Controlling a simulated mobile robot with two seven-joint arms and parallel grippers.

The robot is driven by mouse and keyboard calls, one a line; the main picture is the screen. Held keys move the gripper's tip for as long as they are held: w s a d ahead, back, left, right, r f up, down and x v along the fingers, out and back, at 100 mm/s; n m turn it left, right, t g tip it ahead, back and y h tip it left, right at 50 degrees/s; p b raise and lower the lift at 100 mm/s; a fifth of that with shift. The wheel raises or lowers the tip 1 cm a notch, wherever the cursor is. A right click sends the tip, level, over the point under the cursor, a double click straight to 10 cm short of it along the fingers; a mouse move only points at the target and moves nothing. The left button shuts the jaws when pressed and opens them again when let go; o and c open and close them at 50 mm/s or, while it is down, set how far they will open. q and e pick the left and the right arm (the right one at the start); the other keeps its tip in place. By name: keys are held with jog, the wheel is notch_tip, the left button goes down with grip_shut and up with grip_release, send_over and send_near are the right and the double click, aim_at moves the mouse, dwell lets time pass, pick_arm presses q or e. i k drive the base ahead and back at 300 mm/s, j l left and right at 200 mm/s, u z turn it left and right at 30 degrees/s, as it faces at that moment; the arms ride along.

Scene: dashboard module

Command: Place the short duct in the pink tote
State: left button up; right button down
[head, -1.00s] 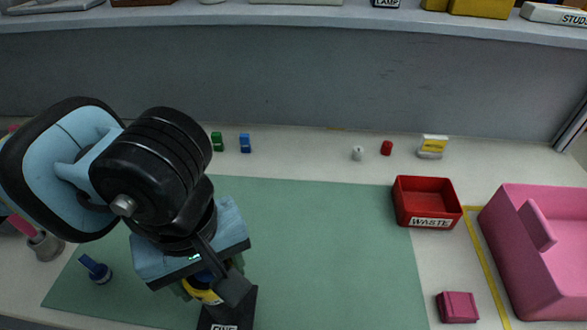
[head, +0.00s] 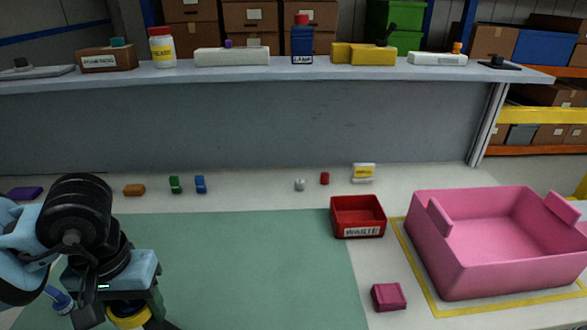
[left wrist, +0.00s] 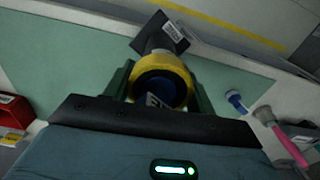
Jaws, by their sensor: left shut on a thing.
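The pink tote (head: 470,270) stands at the right of the bench inside a yellow outline, open at the top. Its visible floor is bare. My left gripper (head: 128,318) is at the lower left of the head view, over the green mat. In the left wrist view, my left gripper (left wrist: 160,95) is shut on a yellow-collared piece (left wrist: 163,65) with a dark blue core and a black square end. I cannot tell whether this piece is the short duct. No other thing is clearly recognisable as the duct. My right gripper is out of view.
A red WASTE bin (head: 358,218) and a dark pink block (head: 388,297) lie between the green mat (head: 250,270) and the tote. Several small coloured pieces line the back. A raised shelf (head: 250,72) runs behind. The mat's middle is clear.

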aim_at(493, 251)
jog(key=k+l, duration=0.5)
jog(key=k+z, duration=0.15)
jog(key=z, duration=1.05)
